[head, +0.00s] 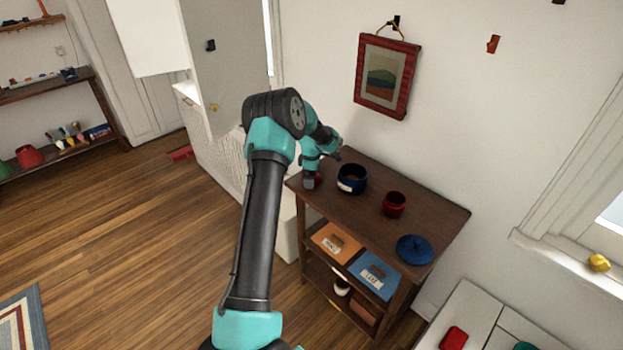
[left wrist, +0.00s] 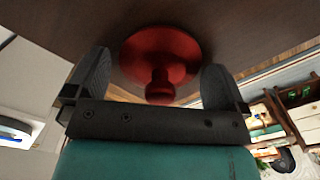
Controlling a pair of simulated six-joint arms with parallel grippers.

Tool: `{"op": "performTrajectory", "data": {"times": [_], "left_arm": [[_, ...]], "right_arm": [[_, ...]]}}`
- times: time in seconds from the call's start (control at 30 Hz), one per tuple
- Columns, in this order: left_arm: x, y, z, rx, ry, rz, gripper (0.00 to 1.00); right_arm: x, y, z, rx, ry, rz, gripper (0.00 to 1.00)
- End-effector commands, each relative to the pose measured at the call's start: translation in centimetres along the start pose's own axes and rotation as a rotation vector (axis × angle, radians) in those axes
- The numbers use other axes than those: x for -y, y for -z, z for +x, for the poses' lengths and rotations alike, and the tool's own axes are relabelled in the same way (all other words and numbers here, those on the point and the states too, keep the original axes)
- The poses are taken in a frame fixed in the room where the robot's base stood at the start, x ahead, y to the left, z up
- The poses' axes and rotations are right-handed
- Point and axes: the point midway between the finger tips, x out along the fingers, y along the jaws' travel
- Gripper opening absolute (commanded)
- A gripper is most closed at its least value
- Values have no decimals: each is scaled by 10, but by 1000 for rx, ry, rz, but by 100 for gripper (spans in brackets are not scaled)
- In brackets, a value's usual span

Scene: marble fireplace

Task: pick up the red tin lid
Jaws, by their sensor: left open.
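The red tin lid (left wrist: 160,45) lies on the dark wooden table top in the left wrist view, with its round knob toward my gripper. My left gripper (left wrist: 157,75) is open, with one finger on each side of the knob; I see no contact. In the head view my left gripper (head: 311,180) is low over the left end of the wooden table (head: 365,222), and it mostly hides the lid. A red tin (head: 394,204) without a lid stands right of centre on the table. My right gripper is not in view.
A dark blue open pot (head: 351,179) stands just right of my left gripper. A blue lid (head: 415,249) lies near the table's right end. Orange (head: 337,243) and blue (head: 374,275) labelled boxes sit on the shelf below. A framed picture (head: 386,76) hangs behind.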

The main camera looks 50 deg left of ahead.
Motion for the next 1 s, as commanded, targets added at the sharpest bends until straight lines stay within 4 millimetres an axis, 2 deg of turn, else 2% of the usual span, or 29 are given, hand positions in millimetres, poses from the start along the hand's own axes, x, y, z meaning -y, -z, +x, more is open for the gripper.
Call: {"op": "performTrajectory", "data": {"times": [0.23, 0.7, 1.0], "left_arm": [[0, 0, 0, 0, 0, 0, 100], [0, 0, 0, 0, 0, 0, 57], [0, 0, -3, 0, -1, 0, 57]], "right_arm": [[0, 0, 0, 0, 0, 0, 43], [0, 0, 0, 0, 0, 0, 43], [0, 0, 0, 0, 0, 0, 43]]}}
